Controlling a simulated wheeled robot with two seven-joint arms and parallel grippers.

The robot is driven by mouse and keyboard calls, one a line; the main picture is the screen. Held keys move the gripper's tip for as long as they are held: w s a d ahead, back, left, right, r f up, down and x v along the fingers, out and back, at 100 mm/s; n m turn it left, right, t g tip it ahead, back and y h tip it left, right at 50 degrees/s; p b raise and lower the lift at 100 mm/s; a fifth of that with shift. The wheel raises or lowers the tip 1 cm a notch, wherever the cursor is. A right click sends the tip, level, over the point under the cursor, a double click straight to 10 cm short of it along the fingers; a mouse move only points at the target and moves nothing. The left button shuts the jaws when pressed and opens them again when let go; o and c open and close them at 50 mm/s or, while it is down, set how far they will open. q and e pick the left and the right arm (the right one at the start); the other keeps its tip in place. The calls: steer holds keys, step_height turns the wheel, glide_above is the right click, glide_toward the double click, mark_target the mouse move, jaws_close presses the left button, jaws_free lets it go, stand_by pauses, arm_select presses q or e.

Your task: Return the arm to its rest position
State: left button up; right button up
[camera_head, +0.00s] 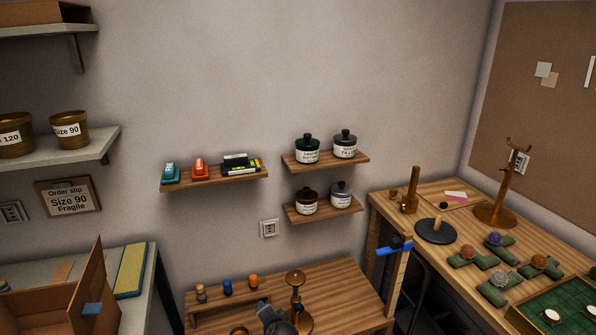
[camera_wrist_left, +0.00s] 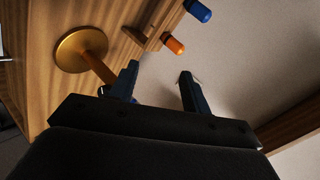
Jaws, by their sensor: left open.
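My left gripper (camera_head: 264,308) shows at the bottom of the head view as a dark grey shape over the near wooden table (camera_head: 342,285). In the left wrist view its two dark fingers (camera_wrist_left: 158,76) are apart, with nothing between them. A brass-topped wooden stand (camera_head: 296,278) is just right of the gripper in the head view. The stand also shows at the upper left of the wrist view (camera_wrist_left: 82,48). My right gripper is in neither view.
A low rack (camera_head: 232,302) holds small bottles, including an orange one (camera_head: 253,281) and a blue one (camera_head: 227,286). Wall shelves (camera_head: 215,180) carry staplers and jars. An open cardboard box (camera_head: 45,308) is at lower left. A cluttered bench (camera_head: 470,225) stands right.

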arm_select(q)
steer(key=s+a+f+n+g+h, duration=0.1)
steer(key=s+f, duration=0.4)
steer(key=s, duration=0.9)
steer(key=s+a+f+n+g+h, duration=0.2)
steer(key=s+a+f+n+g, duration=0.1)
steer(key=s, duration=1.1)
steer(key=s+a+f+n+g+h, duration=0.2)
steer(key=s+f+g, duration=0.3)
steer(key=s, duration=0.9)
step_height(320, 180, down, 3)
steer(key=shift+s+f+n+g, duration=0.2)
steer(key=shift+s+n+g, duration=0.15)
steer(key=shift+n, duration=0.55)
